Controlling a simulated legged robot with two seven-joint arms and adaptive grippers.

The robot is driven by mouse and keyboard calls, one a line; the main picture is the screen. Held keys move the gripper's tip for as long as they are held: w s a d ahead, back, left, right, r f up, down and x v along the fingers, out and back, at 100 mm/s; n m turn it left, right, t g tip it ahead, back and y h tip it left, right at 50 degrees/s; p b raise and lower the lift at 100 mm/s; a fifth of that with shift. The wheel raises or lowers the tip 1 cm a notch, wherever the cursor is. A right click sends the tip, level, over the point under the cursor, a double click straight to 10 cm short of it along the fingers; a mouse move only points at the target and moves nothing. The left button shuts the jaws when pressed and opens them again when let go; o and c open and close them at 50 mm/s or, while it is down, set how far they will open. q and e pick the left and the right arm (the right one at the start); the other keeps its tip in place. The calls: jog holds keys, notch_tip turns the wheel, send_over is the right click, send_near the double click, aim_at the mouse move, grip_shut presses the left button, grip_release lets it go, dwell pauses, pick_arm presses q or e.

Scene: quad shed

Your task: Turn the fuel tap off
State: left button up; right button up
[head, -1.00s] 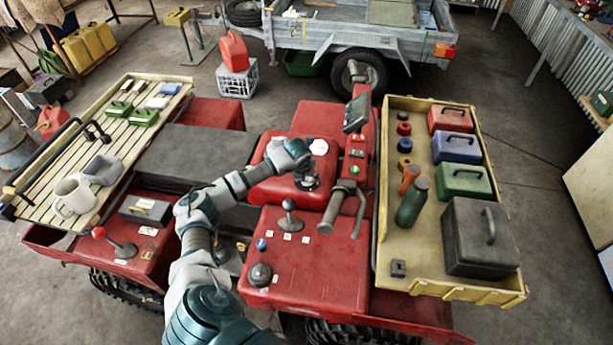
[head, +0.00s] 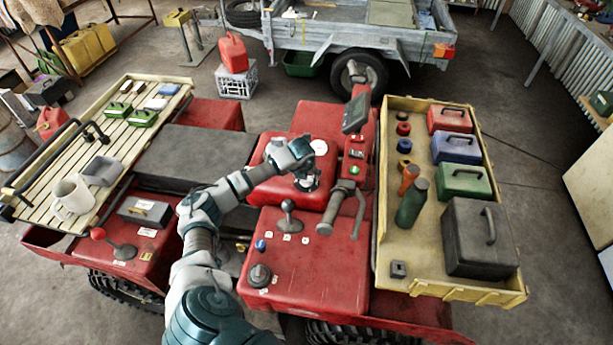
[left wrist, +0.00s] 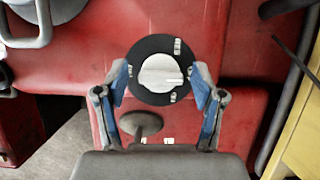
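The fuel tap appears to be the round white knob (left wrist: 160,72) on a black disc (left wrist: 146,96) on the red bodywork in the left wrist view. A raised bar on the knob points to the right. Small pale marks sit on the disc, too small to read. My left gripper (left wrist: 160,84) is open, with one blue-padded finger on each side of the knob and a gap to it. In the head view my left gripper (head: 307,182) is over the red bodywork and mostly hides the tap. My right gripper is not in view.
A black-knobbed lever (head: 288,206) stands just in front of the gripper. The handlebar grip (head: 326,229) and brake lever are close on the right. A yellow tray (head: 424,252) holds several boxes and bottles.

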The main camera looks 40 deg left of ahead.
pick_arm(q)
jog(key=shift+f, duration=0.25)
jog(key=v, duration=1.2)
jog(key=shift+f, duration=0.1)
